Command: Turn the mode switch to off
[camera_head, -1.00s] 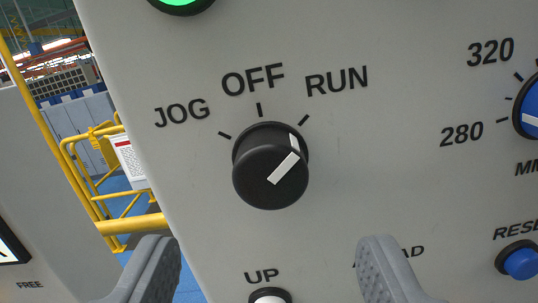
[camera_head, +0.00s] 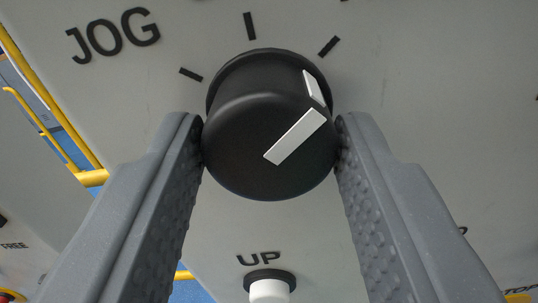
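The mode switch (camera_head: 265,165) is a round black knob with a white pointer line, on a light grey panel. Its pointer aims up and right, in line with the right-hand tick, which the earlier frame labels RUN. The JOG label (camera_head: 113,36) is at upper left, and the middle tick (camera_head: 250,26) stands above the knob; the OFF and RUN words are out of frame now. My gripper (camera_head: 270,140) has one grey finger on each side of the knob, and both fingertips appear to touch its sides.
A white UP button (camera_head: 269,287) sits below the knob, between my fingers. The panel's left edge shows at left, with a yellow rail (camera_head: 92,178) and blue floor beyond. Part of an orange button (camera_head: 518,298) shows at lower right.

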